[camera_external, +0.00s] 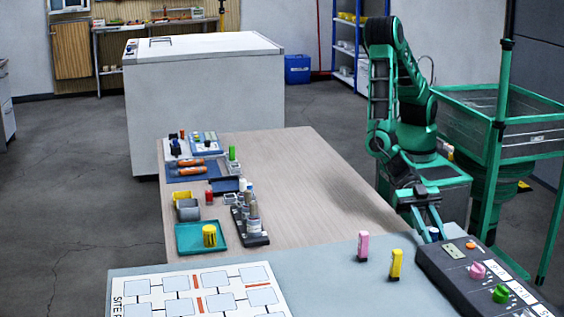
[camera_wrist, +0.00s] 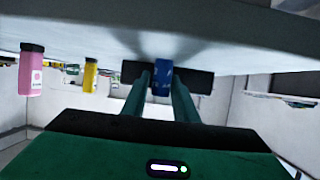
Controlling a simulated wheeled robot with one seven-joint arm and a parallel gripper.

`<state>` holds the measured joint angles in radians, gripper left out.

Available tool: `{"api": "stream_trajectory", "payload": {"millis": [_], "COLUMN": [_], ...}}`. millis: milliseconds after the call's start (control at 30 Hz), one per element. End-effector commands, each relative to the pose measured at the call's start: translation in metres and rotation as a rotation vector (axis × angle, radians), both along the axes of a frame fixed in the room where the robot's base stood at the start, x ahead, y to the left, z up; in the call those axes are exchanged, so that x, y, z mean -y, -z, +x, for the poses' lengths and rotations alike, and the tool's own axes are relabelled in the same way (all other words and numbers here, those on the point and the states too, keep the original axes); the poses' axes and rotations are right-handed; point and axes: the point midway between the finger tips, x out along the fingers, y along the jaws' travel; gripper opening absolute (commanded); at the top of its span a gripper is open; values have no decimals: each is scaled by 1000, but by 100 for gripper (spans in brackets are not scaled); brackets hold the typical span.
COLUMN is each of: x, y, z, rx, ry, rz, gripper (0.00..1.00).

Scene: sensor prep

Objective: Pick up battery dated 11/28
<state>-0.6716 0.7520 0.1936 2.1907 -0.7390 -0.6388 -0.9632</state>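Three batteries stand on the grey-blue front table (camera_external: 320,288). A pink one (camera_external: 363,246) and a yellow one (camera_external: 396,265) are upright and apart. A blue one (camera_external: 433,233) is by my fingers, partly hidden. No date is legible on any of them. My gripper (camera_external: 428,228) is low at the table's right side. In the wrist view, which looks upside down, the blue battery (camera_wrist: 162,78) shows between my two fingers (camera_wrist: 161,92). I cannot tell whether they touch it. The pink (camera_wrist: 31,72) and yellow (camera_wrist: 90,75) batteries are off to the left there.
A dark console (camera_external: 450,262) with colored knobs lies close to my gripper, at the right. A white printed board (camera_external: 145,300) lies at front left. A teal tray (camera_external: 188,246) with a yellow cylinder and other parts stands on the wooden table (camera_external: 300,190), whose right side is clear.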

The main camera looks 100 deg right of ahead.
Motion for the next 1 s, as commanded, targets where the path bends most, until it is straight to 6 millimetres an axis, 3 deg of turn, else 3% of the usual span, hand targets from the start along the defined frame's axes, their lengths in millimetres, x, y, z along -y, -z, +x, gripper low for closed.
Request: {"api": "stream_trajectory", "payload": {"millis": [33, 100, 567, 833, 1000], "x": [0, 0, 0, 0, -9], "y": [0, 0, -8, -42, -64], "z": [0, 0, 0, 0, -38], "rx": [0, 0, 2, 4, 4], "ry": [0, 0, -1, -1, -7], "rz": [0, 0, 2, 5, 3], "gripper": [13, 0, 0, 0, 0]}}
